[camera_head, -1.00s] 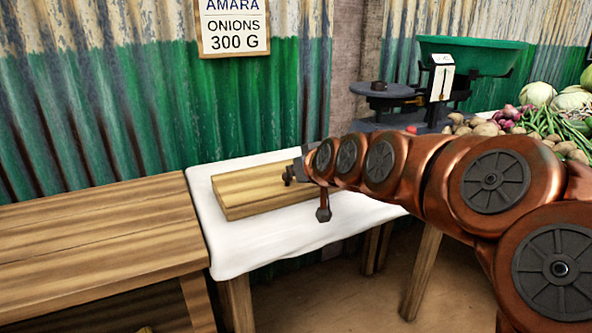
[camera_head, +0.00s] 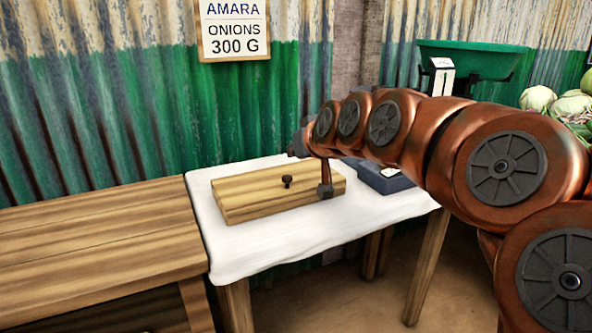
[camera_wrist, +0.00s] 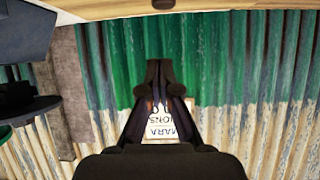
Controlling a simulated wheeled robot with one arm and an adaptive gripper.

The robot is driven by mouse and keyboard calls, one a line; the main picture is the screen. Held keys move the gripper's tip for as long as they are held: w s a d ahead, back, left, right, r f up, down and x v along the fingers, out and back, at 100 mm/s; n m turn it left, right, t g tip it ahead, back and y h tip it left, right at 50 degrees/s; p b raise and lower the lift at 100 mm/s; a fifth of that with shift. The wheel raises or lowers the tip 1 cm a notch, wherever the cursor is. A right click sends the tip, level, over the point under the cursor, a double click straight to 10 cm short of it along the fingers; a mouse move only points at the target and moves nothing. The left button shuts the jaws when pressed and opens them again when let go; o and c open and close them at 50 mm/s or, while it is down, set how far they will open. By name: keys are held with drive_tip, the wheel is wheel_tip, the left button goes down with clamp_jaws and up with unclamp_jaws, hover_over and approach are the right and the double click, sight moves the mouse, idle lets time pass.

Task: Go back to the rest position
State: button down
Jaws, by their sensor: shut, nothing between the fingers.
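My gripper (camera_head: 296,146) is raised above and behind the wooden box in the head view, seen small and from the side at the end of my copper arm. In the wrist view my gripper (camera_wrist: 160,72) shows its dark fingers together, with nothing between them. It points toward the corrugated wall, and the picture is upside down. The wooden box (camera_head: 240,203) lies on the white cloth, its dark knob (camera_head: 287,181) clear of my gripper. The knob also shows at the top edge of the wrist view (camera_wrist: 163,4).
A balance scale with a green pan (camera_head: 478,62) and dark blue base (camera_head: 385,178) stands at right, partly hidden by my arm. Cabbages (camera_head: 572,105) lie at far right. A sign (camera_head: 233,30) hangs on the wall. The wooden table (camera_head: 95,235) at left has a bare top.

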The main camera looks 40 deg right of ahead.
drive_tip(key=shift+d+r, duration=0.15)
drive_tip(key=shift+r, duration=1.85)
